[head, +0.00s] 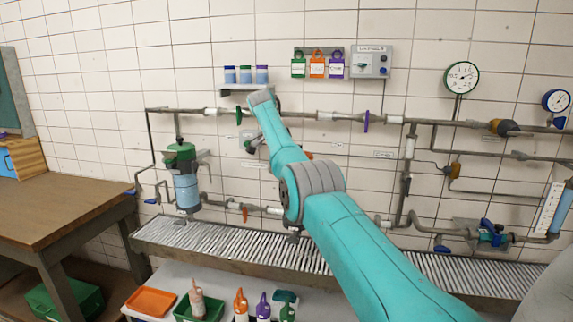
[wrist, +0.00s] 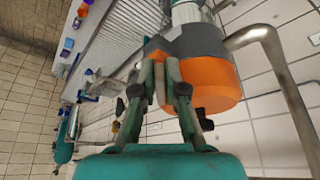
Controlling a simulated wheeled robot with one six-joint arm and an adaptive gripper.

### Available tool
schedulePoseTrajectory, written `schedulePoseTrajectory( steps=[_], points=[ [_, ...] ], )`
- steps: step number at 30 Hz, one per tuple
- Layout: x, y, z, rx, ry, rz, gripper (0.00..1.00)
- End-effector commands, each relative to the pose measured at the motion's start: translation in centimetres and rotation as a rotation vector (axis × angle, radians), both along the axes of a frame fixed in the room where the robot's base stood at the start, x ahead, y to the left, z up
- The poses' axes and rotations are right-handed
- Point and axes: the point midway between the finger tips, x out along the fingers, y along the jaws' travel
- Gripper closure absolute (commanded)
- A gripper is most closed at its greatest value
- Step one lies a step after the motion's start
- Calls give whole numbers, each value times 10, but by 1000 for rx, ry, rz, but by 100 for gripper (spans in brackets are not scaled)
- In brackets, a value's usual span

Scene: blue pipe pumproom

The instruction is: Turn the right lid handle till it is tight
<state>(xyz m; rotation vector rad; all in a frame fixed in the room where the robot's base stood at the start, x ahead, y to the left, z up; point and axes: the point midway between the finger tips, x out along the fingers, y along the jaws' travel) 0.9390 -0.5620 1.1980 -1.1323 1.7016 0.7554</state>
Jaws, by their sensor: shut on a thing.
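In the wrist view, the right lid (wrist: 212,85) is an orange cap with a dark grey collar (wrist: 197,42), on a pale housing body (wrist: 186,12). My gripper (wrist: 161,76) is beside the collar and shut on a light grey bar, which I take as the right lid handle (wrist: 159,88). The fingers cover most of the handle, so its exact angle is unclear. In the head view, my teal arm hides most of this housing; only a small orange patch (head: 309,156) shows beside the arm. The grip is not clear there.
A second housing with a green lid (head: 180,152) and blue body (head: 186,190) stands left. A bent metal pipe (wrist: 262,35) runs close to the orange lid. Wall pipes, a slatted trough (head: 170,236) and a wooden table (head: 60,205) surround the work area.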

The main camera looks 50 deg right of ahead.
Motion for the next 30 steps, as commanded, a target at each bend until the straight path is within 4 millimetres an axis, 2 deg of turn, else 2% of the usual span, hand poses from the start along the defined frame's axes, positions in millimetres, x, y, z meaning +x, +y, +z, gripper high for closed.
schedulePoseTrajectory(
  steps=[2, 3, 6, 18, 29, 30],
  points=[
    [0, 0, 0, 0, 0, 1, 100],
    [0, 0, 0, 0, 0, 1, 84],
    [0, 0, 0, 0, 0, 1, 64],
    [0, 0, 0, 0, 0, 12, 64],
    [-3, 1, -1, 0, 0, 126, 64],
    [-3, 2, 5, -2, -1, 134, 64]
  ],
)
